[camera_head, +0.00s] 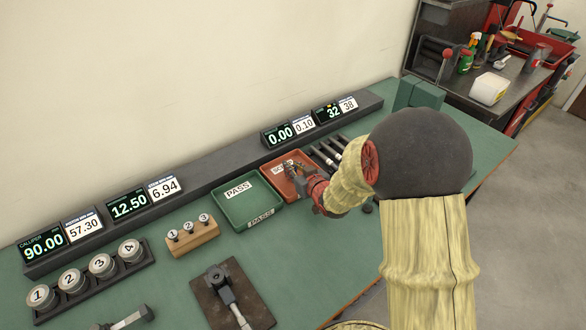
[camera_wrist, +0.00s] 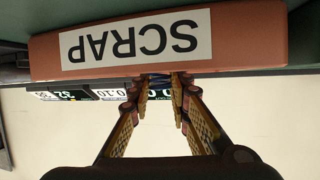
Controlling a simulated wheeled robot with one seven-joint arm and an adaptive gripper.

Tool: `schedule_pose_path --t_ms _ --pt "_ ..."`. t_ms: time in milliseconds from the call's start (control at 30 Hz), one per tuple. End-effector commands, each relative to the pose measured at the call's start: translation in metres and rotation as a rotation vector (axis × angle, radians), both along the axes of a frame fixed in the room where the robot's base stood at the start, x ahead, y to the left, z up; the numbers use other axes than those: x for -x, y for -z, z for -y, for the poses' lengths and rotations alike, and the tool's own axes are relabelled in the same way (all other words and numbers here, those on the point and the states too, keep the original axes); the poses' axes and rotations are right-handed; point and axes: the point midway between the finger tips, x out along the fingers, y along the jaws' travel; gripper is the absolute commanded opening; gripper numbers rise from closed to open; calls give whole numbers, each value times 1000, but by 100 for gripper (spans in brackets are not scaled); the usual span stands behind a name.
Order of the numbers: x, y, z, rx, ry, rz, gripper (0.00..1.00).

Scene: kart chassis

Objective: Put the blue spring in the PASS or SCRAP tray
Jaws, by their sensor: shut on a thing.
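The red-orange SCRAP tray (camera_head: 269,178) stands beside the green PASS tray (camera_head: 231,212) on the bench. My gripper (camera_head: 292,168) is over the SCRAP tray and partly hides it and its label. In the wrist view, which is upside down, my gripper (camera_wrist: 162,84) is shut on a small dark blue piece, the blue spring (camera_wrist: 177,90), seen only in part between the fingertips. The labelled wall of the SCRAP tray (camera_wrist: 250,45) fills the top of that view. I cannot tell whether the spring touches the tray.
Numbered weights (camera_head: 101,265) in a dark rack and a wooden block (camera_head: 192,238) with small weights stand to the left. A dark plate with a tool (camera_head: 231,297) lies in front. Dark cylinders (camera_head: 327,153) lie right of the SCRAP tray. Displays (camera_head: 280,134) line the back ledge.

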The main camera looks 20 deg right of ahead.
Motion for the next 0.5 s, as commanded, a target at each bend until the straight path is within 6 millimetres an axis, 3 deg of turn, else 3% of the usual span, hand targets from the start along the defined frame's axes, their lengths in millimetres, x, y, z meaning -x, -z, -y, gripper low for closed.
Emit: schedule_pose_path --t_ms 33,67,367,500 --pt "0 3 0 0 0 0 0" --pt "0 2 0 0 0 -1 20" --pt "0 2 0 0 0 -1 37" --pt "0 2 0 0 0 -1 37"
